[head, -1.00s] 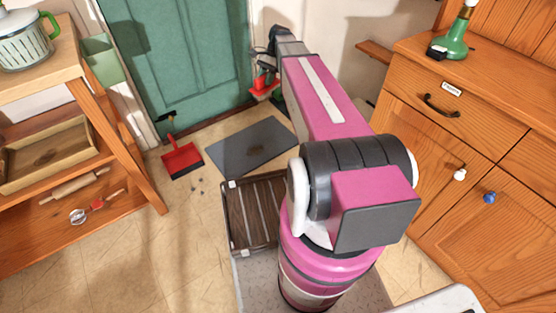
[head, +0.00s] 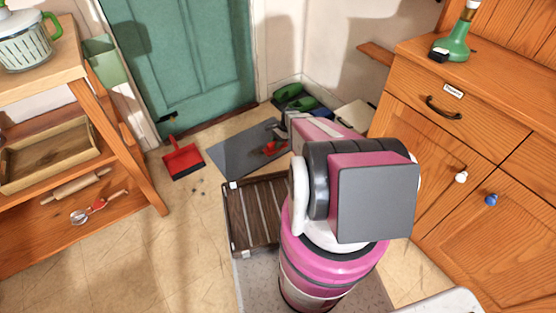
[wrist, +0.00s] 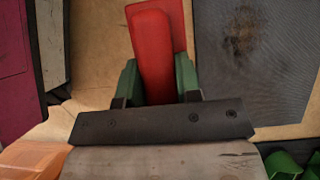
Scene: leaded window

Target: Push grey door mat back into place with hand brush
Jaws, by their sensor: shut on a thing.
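The grey door mat (head: 232,153) lies on the floor in front of the green door, with a strip of bare floor between them. A brown stain marks the mat, which also shows at the right of the wrist view (wrist: 285,85). My gripper (wrist: 158,80) is shut on the red hand brush (wrist: 152,45), whose sides sit between the green fingers. In the head view, the brush (head: 272,148) appears over the mat's right part. In the wrist view it shows beside the mat, over bare floor. I cannot tell whether brush and mat touch. My arm hides the mat's right end.
A red dustpan (head: 182,161) stands left of the mat, with crumbs (head: 197,188) nearby. A dark slatted tray (head: 250,215) lies in front of the mat. Green footwear (head: 292,97) stands in the back corner. Wooden shelves (head: 140,165) are left and a cabinet (head: 440,150) right.

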